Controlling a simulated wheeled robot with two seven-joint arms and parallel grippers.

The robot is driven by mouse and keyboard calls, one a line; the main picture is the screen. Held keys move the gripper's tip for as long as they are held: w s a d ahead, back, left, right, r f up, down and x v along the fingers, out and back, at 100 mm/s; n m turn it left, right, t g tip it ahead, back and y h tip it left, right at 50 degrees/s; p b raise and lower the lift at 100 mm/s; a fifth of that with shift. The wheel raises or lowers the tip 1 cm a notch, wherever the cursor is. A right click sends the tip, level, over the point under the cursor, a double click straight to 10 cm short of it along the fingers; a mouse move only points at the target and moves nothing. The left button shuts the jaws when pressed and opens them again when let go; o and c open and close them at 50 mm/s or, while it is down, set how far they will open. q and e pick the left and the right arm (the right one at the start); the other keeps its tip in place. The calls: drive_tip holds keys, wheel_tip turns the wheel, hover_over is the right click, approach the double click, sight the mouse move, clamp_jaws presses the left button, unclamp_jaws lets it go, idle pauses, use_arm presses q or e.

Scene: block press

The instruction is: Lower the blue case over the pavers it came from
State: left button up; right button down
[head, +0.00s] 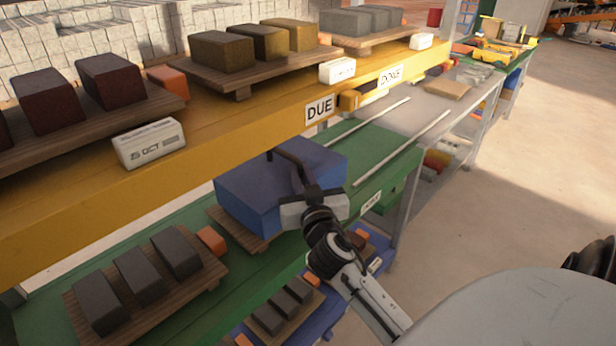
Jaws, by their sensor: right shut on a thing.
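The blue case (280,190) is a box at the middle of the green shelf (180,225), below the yellow beam. A dark bar (287,158) runs across its top. My right gripper (309,190) is at the case's right front edge, shut on the case by that bar. A wooden pallet (237,230) shows under the case's lower left edge. I cannot tell whether the case touches the pallet or hangs just above it. Any pavers under the case are hidden. My left gripper is not in view.
A pallet with three dark grey pavers (140,272) and an orange block (211,240) stand left of the case. The yellow shelf (235,110) above carries pallets of pavers, white blocks and a DUE label. A blue shelf (340,290) lies below. Pale rails (400,150) run right.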

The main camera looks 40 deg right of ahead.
sight(284, 170)
drive_tip(key=shift+w+a+r+b, duration=0.1)
drive_tip(key=shift+w+b, duration=0.05)
drive_tip(key=shift+w, duration=1.25)
drive_tip(key=shift+w+a+b, duration=0.1)
drive_tip(key=shift+w+b, duration=0.05)
drive_tip(key=shift+w, duration=1.2)
wheel_tip(284, 170, down, 3)
drive_tip(key=shift+b, duration=1.15)
drive_tip(key=shift+f+b, duration=0.8)
drive_tip(key=shift+b, duration=0.05)
drive_tip(key=shift+f, duration=0.2)
drive_tip(key=shift+f+b, duration=0.3)
drive_tip(key=shift+b, duration=0.35)
drive_tip(key=c, duration=1.8)
unclamp_jaws()
drive_tip(key=shift+o, duration=0.6)
drive_tip(key=shift+f, duration=0.15)
